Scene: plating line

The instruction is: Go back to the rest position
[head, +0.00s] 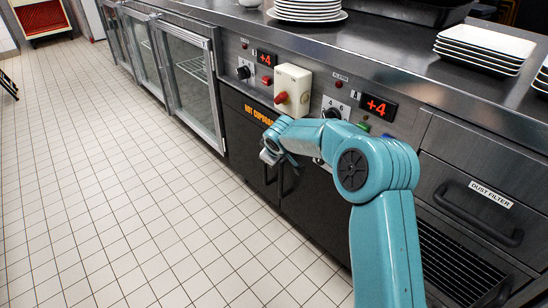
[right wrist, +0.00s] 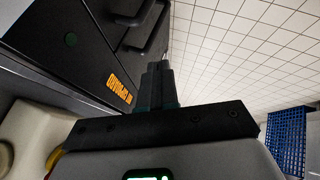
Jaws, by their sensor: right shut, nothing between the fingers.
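My right arm reaches in from the lower right in the head view. My left gripper is not in view.
The steel counter (head: 390,50) holds stacked white plates (head: 308,8) and square plates (head: 485,45). Glass-door fridges (head: 188,70) run along the left. A blue crate (right wrist: 287,138) stands on the floor. The tiled floor (head: 110,180) is clear.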

